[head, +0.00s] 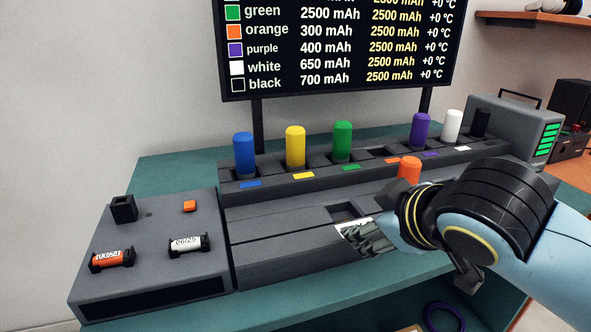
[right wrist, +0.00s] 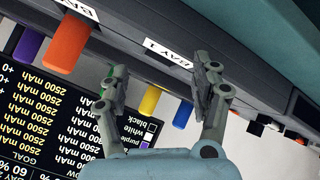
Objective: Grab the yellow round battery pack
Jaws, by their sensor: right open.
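The yellow round battery pack (head: 295,147) stands upright in the back row of the dark rack, between the blue and green ones, above a yellow label. It also shows upside down in the right wrist view (right wrist: 150,100), beyond the fingers. My right gripper (head: 366,236) is by the front lower step of the rack, next to an empty slot, to the right of and nearer than the yellow pack. In the right wrist view its fingers (right wrist: 165,80) are spread with nothing between them, below the "BAY 1" label (right wrist: 168,53). My left gripper is out of view.
Blue (head: 245,153), green (head: 343,144), purple (head: 420,131), white (head: 452,126) and black (head: 481,123) packs stand in the back row. An orange pack (head: 409,170) stands nearer, beside my right arm. A grey box (head: 152,255) with small batteries is at left; a screen (head: 340,45) rises behind.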

